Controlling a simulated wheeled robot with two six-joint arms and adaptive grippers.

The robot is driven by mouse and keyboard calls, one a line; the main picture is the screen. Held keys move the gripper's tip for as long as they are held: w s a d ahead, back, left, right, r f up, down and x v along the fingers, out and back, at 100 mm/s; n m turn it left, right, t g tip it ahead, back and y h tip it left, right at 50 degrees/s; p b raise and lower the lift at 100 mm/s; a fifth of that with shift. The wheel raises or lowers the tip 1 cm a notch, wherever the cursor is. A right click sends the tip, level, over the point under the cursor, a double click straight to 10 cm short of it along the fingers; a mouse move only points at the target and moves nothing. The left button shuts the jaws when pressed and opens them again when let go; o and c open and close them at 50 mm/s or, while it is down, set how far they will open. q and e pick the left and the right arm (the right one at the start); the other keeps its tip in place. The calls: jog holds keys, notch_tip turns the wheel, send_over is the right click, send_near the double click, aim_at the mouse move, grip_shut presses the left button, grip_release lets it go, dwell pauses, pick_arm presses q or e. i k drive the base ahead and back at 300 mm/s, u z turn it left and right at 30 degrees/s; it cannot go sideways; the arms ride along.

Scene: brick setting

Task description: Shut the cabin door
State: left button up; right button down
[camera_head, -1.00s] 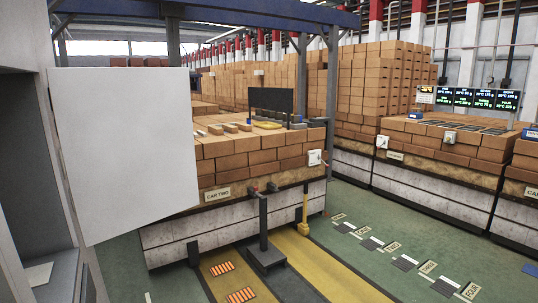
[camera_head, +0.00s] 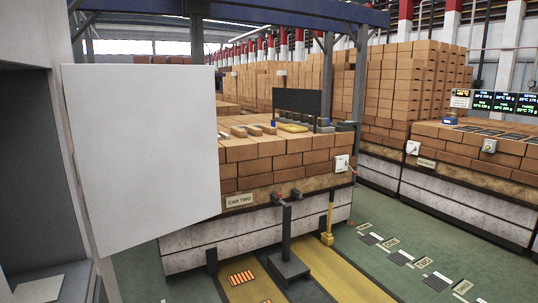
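The cabin door (camera_head: 142,150) is a flat white panel at the left of the head view. It stands swung open, out from the grey cabin frame (camera_head: 82,170) at its left edge. The cabin opening (camera_head: 35,170) shows dark grey to the left of the frame. No handle shows on the side of the door that I see. Neither of my grippers is in view.
A brick-loaded car with a "CAR TWO" sign (camera_head: 240,201) stands behind the door. A dark post on a base (camera_head: 288,262) and a yellow post (camera_head: 328,225) stand before it. Green floor (camera_head: 375,275) with numbered markings is open at the right.

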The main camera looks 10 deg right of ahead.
aim_at(145, 136)
jog(key=z, duration=0.7)
jog(key=i, duration=2.6)
jog(key=u, duration=1.35)
jog(key=i, duration=1)
jog(key=u, duration=0.95)
